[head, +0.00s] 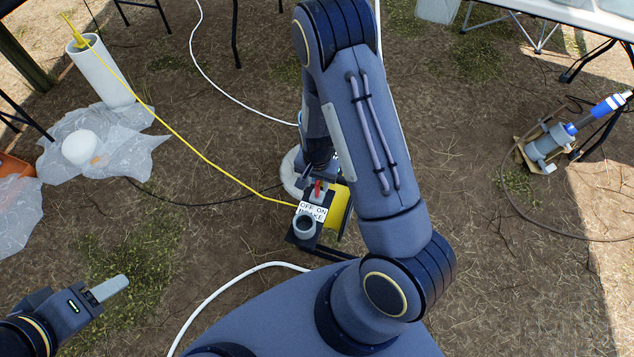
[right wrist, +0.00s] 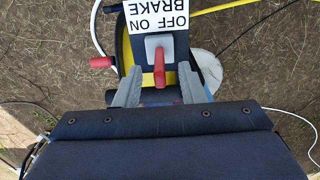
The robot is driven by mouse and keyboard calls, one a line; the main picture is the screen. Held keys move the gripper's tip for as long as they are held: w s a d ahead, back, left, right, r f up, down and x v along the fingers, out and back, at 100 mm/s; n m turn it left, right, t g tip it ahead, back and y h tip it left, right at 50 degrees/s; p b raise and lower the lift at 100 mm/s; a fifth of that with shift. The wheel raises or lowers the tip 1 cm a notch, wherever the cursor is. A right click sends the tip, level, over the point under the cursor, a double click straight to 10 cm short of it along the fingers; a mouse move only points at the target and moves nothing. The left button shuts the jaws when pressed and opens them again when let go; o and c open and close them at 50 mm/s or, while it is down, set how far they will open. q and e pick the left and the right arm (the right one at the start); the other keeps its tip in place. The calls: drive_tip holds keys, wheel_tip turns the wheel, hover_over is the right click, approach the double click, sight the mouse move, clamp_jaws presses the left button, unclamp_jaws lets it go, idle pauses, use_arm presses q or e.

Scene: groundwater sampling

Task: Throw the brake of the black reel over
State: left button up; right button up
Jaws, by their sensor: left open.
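The black reel (head: 292,237) stands on the ground in mid-picture in the head view, with a yellow drum (head: 341,205) and a white label reading OFF ON BRAKE (head: 312,210). Its red brake lever (head: 318,188) shows beside the label. In the right wrist view the red lever (right wrist: 159,68) rises from a grey plate, between the open fingers of my right gripper (right wrist: 159,90). I see a gap on each side of it; I cannot tell which setting it is on. My right gripper's fingers are largely hidden in the head view. My left gripper (head: 108,288) is open and empty, far left of the reel.
Yellow tape (head: 190,140) runs from the reel to a white pipe (head: 100,75) at the upper left. A red crank knob (right wrist: 100,62) stands beside the reel. A white hose (head: 225,290) curves on the ground in front. A pump (head: 548,145) stands at the right.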

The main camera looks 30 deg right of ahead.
clamp_jaws()
drive_tip(key=shift+s+d+f+b, duration=0.15)
drive_tip(key=shift+f+b, duration=0.05)
drive_tip(key=shift+b, duration=0.1)
drive_tip(key=c, duration=0.8)
unclamp_jaws()
drive_tip(key=s+d+b, duration=0.1)
drive_tip(key=b, duration=0.1)
drive_tip(key=s+f+t+y+b, duration=0.1)
drive_tip(key=b, duration=0.1)
drive_tip(key=shift+d, duration=0.35)
drive_tip(key=c, duration=0.7)
unclamp_jaws()
drive_tip(key=shift+s+d+t+b, duration=0.3)
drive_tip(key=shift+s+b, duration=0.1)
drive_tip(key=shift+b, duration=0.35)
drive_tip(key=shift+r, duration=0.15)
